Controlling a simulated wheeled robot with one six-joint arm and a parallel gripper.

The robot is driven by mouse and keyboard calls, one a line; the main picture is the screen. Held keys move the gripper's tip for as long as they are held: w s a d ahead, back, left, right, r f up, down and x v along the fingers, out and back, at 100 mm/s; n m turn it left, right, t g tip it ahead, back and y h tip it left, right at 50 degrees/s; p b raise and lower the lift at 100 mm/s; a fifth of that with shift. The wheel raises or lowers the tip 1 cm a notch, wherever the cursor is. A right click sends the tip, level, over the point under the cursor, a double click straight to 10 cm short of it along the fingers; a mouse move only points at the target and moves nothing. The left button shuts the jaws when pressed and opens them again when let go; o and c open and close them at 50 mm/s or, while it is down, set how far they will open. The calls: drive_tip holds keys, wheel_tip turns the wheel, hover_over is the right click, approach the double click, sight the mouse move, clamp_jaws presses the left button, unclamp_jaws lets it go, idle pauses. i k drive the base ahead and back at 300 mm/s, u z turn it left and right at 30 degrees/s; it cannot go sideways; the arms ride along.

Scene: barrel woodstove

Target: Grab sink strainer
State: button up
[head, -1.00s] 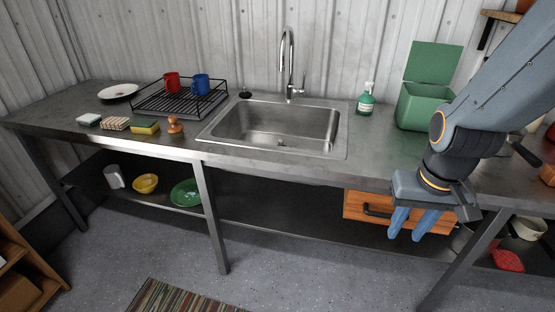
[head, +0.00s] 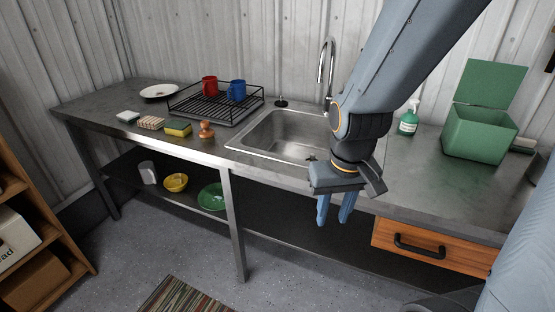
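A small dark, round piece with a short upright knob (head: 281,102) sits on the counter behind the sink's left rear corner; it looks like the sink strainer, but it is small in view. The steel sink (head: 270,133) is set in the counter, and my arm covers its right part. A dark drain spot (head: 311,157) shows on the basin floor. My gripper (head: 334,220) points down in front of the counter's front edge, to the right of and nearer than the dark piece. Its two blue fingers are apart with nothing between them.
A faucet (head: 326,68) stands behind the sink, partly beside my arm. A black dish rack (head: 215,102) with red and blue mugs is left of the dark piece. A soap bottle (head: 408,122) and green bin (head: 478,135) stand right. The counter's front left holds sponges and a brush.

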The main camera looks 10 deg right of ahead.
sight(312, 156)
drive_tip(key=u, duration=0.1)
drive_tip(key=i, duration=1.25)
drive_tip(key=z, duration=0.6)
